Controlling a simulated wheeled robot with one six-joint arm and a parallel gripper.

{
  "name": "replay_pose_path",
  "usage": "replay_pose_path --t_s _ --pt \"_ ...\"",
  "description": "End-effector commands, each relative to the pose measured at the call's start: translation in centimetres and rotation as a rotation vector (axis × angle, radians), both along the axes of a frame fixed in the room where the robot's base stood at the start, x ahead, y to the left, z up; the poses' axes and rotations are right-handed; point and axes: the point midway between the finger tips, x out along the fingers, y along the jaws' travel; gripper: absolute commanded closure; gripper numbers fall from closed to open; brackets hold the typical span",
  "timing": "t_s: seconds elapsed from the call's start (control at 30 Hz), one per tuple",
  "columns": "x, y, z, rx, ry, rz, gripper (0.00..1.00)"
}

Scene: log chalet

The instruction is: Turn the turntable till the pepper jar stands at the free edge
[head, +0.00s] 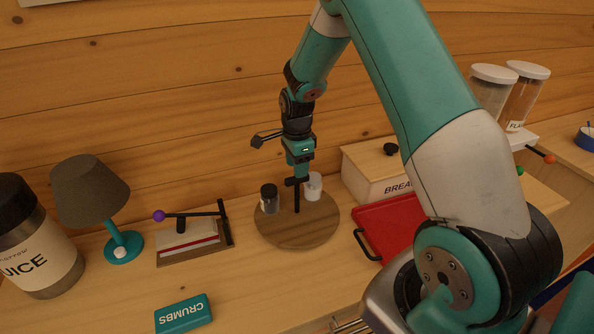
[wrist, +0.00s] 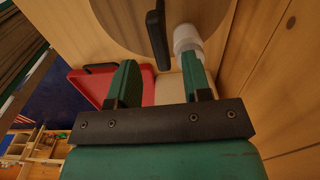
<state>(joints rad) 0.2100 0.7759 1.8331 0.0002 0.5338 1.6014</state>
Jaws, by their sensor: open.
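The round wooden turntable (head: 297,232) lies on the counter and also shows in the wrist view (wrist: 120,18). A dark-lidded jar with dark contents (head: 269,199), apparently the pepper jar, stands at its back left; its label is unreadable. A white-lidded pale jar (head: 313,187) stands at its back right and shows in the wrist view (wrist: 186,38). A black upright post (head: 297,202) rises from the turntable between the jars; it shows in the wrist view (wrist: 157,38). My gripper (wrist: 160,68) is open and empty above the post, pointing down.
A bread box (head: 370,178) and red tray (head: 385,228) with a black handle are close on the right. A small board with a purple-knobbed lever (head: 190,240), a lamp (head: 92,190) and a juice jar (head: 35,245) are left. A crumbs box (head: 183,314) lies in front.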

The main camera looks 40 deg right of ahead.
Motion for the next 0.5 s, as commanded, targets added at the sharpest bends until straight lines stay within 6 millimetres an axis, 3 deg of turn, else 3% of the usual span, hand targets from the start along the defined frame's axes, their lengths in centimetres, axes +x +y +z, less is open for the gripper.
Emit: replay_pose_path --t_s 0.23,0.5 --pt "0.0 0.0 -3.3 0.0 0.002 0.001 0.55" --pt "0.0 0.0 -4.0 0.0 -0.002 0.001 0.55"
